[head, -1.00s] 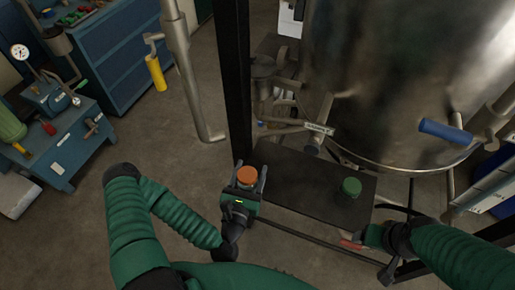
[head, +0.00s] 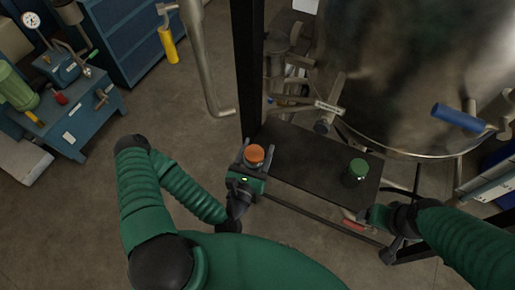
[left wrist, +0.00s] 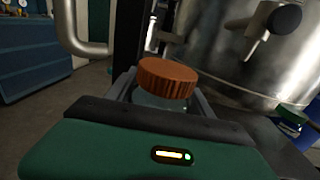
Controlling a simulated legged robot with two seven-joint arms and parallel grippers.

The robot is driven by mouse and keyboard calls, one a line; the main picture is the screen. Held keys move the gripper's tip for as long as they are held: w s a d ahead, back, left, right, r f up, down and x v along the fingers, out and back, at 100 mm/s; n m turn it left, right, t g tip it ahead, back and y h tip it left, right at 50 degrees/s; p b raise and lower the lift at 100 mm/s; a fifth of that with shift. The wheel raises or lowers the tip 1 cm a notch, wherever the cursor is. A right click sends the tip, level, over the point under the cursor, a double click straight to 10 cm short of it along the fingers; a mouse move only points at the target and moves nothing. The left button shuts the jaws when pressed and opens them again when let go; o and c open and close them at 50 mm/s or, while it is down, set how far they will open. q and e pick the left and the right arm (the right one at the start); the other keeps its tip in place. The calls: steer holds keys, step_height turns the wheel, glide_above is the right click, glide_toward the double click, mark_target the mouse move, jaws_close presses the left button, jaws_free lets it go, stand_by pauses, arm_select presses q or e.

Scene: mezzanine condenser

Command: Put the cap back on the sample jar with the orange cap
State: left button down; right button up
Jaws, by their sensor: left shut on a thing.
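My left gripper (head: 254,158) is shut on the sample jar with the orange cap, just off the left edge of the dark shelf. The orange cap (head: 254,153) sits on top of the jar, between my finger tips. In the left wrist view the orange cap (left wrist: 167,78) covers the mouth of the clear jar (left wrist: 160,101); I cannot tell whether it is screwed down. My right gripper (head: 374,217) is at the shelf's front right, and its fingers are too small and dark to read.
A jar with a green cap (head: 357,168) stands on the right of the dark shelf (head: 310,160). A black post (head: 246,70) rises behind my left gripper. The steel vessel (head: 400,80) and pipes stand behind the shelf.

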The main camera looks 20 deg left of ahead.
arm_select(q)
steer(key=w+a+r+m+h, duration=0.1)
steer(key=w+r, duration=0.1)
steer(key=w, duration=0.4)
steer(key=shift+w+a+r+h, duration=0.3)
steer(key=shift+a+r+h, duration=0.05)
steer(key=shift+r+h, duration=0.05)
steer(key=shift+d, duration=0.15)
steer(key=s+d+f+m+g+h, duration=0.1)
steer(key=d+m+g+h, duration=0.2)
steer(key=d+m+h, duration=0.1)
steer(key=s+d+f+m+g+h, duration=0.1)
steer(key=d+f+m+g+h, duration=0.1)
steer(key=d+h, duration=0.4)
steer(key=s+d+f+m+g+h, duration=0.1)
steer(key=s+d+m+g+h, duration=0.1)
steer(key=d+m+g+h, duration=0.2)
steer(key=shift+d+f+m+h, duration=0.15)
steer(key=shift+d+m+h, duration=0.85)
steer(key=shift+d, duration=0.6)
steer(key=shift+s+d+m+g, duration=0.1)
steer(key=shift+d+m+g, duration=0.2)
steer(key=shift+d+g, duration=0.1)
